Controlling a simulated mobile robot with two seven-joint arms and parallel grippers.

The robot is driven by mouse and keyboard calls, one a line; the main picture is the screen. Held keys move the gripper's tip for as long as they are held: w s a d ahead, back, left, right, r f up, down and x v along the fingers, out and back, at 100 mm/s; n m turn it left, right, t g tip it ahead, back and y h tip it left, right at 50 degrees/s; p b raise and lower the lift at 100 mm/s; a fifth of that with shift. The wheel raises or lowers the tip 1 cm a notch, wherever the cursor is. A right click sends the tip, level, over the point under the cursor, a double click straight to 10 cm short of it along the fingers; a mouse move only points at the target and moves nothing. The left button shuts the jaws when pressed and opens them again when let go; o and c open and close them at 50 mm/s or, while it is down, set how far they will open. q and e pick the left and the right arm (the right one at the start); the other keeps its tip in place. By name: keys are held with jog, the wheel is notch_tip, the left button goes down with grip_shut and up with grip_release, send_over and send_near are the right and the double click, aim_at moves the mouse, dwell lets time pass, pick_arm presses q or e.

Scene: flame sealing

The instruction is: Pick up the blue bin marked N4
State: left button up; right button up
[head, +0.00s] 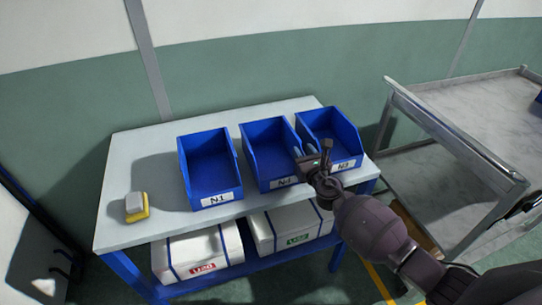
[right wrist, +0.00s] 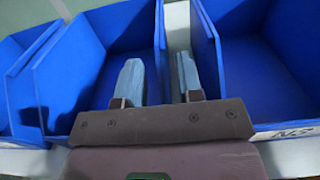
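The blue bin marked N4 (head: 262,146) is the middle of three blue bins on the table; its label partly shows at the front. My right gripper (head: 308,151) is at its right side, by the gap to the bin marked N3 (head: 325,122). In the right wrist view, my right gripper (right wrist: 160,82) is open. Its left finger is over the inside of the N4 bin (right wrist: 120,30), and its right finger is by the gap between the bins. The N4 bin's right wall lies between the fingers; whether they touch it I cannot tell. My left gripper is not in view.
The bin marked N1 (head: 207,163) stands left of N4 with a small gap. A yellow and grey block (head: 136,206) lies on the table (head: 165,228) at left. White boxes (head: 198,256) sit on the lower shelf. A grey cart (head: 440,125) stands close on the right.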

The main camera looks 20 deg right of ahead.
jog(key=shift+w, duration=0.15)
grip_shut()
jog(key=shift+r, duration=0.1)
dwell(0.3)
